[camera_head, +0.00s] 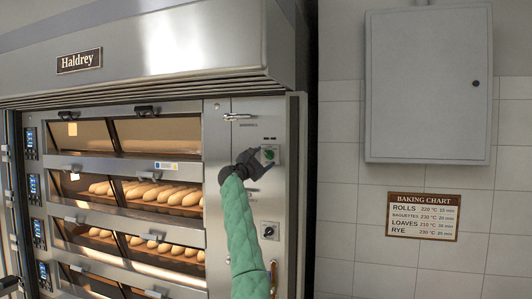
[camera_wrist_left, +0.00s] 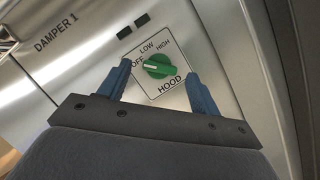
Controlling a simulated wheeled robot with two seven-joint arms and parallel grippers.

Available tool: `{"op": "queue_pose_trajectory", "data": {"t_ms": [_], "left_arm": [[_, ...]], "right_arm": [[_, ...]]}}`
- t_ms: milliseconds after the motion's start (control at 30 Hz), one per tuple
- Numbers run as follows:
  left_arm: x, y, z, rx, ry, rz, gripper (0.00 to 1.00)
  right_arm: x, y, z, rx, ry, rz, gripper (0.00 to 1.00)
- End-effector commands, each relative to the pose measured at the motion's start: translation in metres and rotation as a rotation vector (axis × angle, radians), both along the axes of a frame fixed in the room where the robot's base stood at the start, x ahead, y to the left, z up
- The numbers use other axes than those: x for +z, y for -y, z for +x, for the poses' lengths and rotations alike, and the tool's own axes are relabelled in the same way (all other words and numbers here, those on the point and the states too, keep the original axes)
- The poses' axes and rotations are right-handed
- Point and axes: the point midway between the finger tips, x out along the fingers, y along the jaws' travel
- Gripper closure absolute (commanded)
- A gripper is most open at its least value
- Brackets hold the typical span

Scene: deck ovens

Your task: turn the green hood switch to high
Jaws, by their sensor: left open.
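The green hood switch (camera_head: 269,153) is a round knob on a pale square plate on the oven's right-hand steel panel. In the left wrist view the knob (camera_wrist_left: 158,67) shows with OFF, LOW and HIGH around its top and HOOD below. Its white mark points left, at OFF. My left gripper (camera_head: 260,162) is at the plate, partly covering it in the head view. In the left wrist view its two blue fingers (camera_wrist_left: 159,72) are open, one on each side of the knob, with gaps showing. I cannot tell how far the tips are from the panel.
A damper handle (camera_head: 238,117) sticks out above the switch, and another dark knob (camera_head: 269,231) is below it. Oven decks with bread (camera_head: 160,193) are at the left. A grey wall cabinet (camera_head: 428,85) and a baking chart (camera_head: 422,216) are at the right.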

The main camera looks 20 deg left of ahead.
Motion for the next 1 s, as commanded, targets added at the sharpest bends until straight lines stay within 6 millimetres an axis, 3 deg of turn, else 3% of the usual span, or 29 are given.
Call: {"op": "queue_pose_trajectory", "data": {"t_ms": [200,567,800,1000], "left_arm": [[0.006,0.006,0.018,0.0,-0.001,0.0,0.36],[0.005,0.007,0.021,0.001,0.0,0.002,0.36],[0.005,0.007,0.021,0.001,0.0,0.001,0.8],[0.004,0.007,0.021,0.001,-0.001,0.008,0.81]], "right_arm": [[0.014,0.0,-0.001,0.0,-0.001,0.0,0.64],[0.015,-0.001,0.0,-0.001,-0.001,0.001,0.64],[0.015,-0.002,0.0,-0.001,0.0,0.002,0.64],[0.013,-0.002,0.0,-0.001,0.0,0.001,0.64]]}}
